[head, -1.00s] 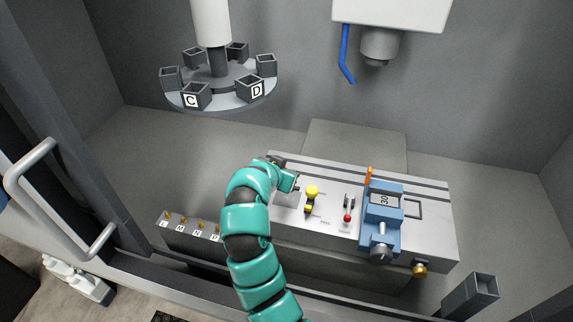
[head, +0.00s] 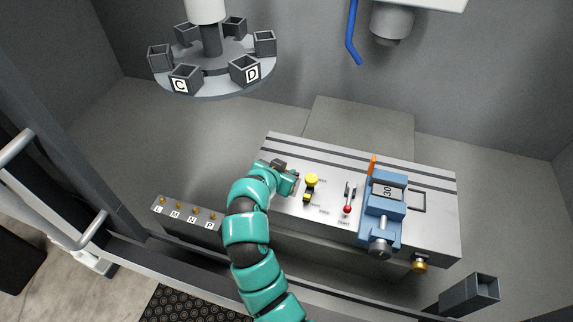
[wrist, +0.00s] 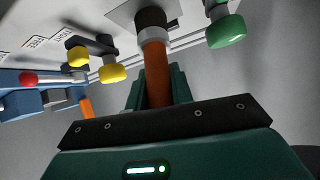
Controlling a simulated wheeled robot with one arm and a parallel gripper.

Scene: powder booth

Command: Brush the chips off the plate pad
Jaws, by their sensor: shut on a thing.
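My gripper (wrist: 158,92) is shut on the orange-brown handle of a brush (wrist: 155,72). The brush has a pale metal collar and dark bristles, which point away from the gripper. In the wrist view the bristles overlap a grey square, apparently the plate pad (wrist: 122,15); I cannot tell whether they touch it. In the head view my gripper (head: 287,180) is over the left end of the grey machine table (head: 335,160), and my arm hides part of that area. I cannot make out any chips.
Yellow knobs (wrist: 113,72) and a green knob (wrist: 228,30) stand close to the brush. A red-tipped lever (head: 348,208) and a blue vise (head: 383,215) are to the right. A carousel of lettered cups (head: 212,70) hangs at upper left.

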